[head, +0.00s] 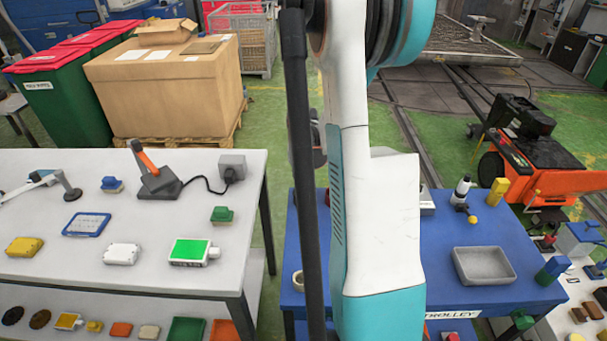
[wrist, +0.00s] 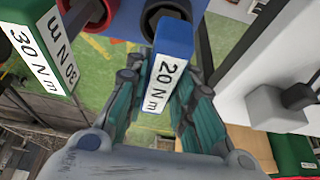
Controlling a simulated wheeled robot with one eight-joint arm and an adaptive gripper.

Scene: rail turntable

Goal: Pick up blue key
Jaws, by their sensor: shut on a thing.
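The blue key (wrist: 170,62) shows in the wrist view as a blue block with a white "20 N m" label. My gripper (wrist: 161,82) has one finger on each side of it and is shut on it. In the head view my arm hides the gripper and this key.
A green "30 N m" block (wrist: 28,68) is close on the left in the wrist view, beside a red-rimmed round opening (wrist: 88,18). A grey box (wrist: 272,110) is at right. In the head view, the blue trolley (head: 480,230) bears a grey tray (head: 484,266).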

